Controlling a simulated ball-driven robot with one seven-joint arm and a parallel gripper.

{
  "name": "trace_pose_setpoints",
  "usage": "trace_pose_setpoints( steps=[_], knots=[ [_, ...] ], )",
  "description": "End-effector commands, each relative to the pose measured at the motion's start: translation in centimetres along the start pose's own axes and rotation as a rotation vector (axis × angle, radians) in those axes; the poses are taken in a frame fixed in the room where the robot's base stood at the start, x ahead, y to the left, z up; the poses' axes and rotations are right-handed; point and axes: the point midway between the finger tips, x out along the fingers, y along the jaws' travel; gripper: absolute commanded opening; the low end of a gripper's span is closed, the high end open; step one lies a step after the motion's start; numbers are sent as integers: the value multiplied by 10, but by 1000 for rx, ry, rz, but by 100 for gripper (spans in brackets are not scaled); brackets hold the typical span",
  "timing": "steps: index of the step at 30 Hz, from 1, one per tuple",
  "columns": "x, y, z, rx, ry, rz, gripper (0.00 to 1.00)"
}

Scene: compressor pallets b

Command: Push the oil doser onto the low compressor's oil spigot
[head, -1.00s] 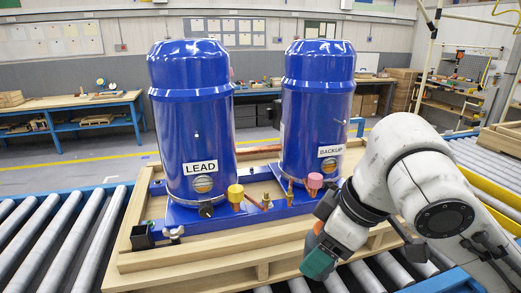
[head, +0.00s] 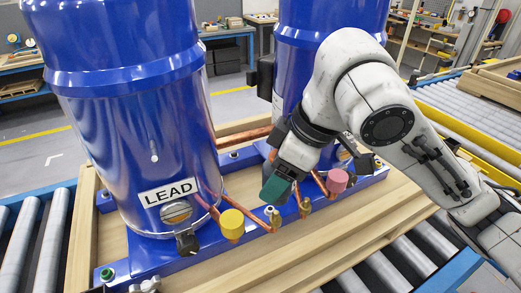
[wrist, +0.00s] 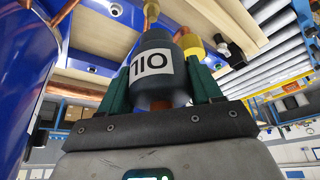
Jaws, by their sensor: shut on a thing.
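The oil doser (wrist: 153,66) is a dark bottle with a white label reading OIL. In the wrist view it stands between the green fingers of my gripper (head: 277,189), which is shut on it. In the head view the doser is mostly hidden by the gripper. Two blue compressors stand side by side: the LEAD one (head: 135,120) at left and the other (head: 300,50) behind my arm, its label covered. Small brass fittings (head: 305,208) stand on the blue base below the gripper; another (head: 276,222) is almost under the fingertips. Whether the doser touches a fitting cannot be told.
A yellow cap (head: 231,223) on a copper pipe is left of the gripper, and a pink cap (head: 337,180) is to its right. Copper pipes cross the blue base. The wooden pallet (head: 250,272) has bare boards in front. Roller conveyors (head: 385,285) surround it.

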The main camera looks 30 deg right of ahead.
Motion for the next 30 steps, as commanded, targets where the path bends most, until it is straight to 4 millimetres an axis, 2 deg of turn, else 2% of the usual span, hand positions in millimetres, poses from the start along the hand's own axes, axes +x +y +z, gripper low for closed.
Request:
trace_pose_setpoints(
  steps=[16, 30],
  knots=[
    [-1, 0, 1, -2, 0, 1, 27],
    [34, 0, 16, -2, -1, 1, 27]
  ],
)
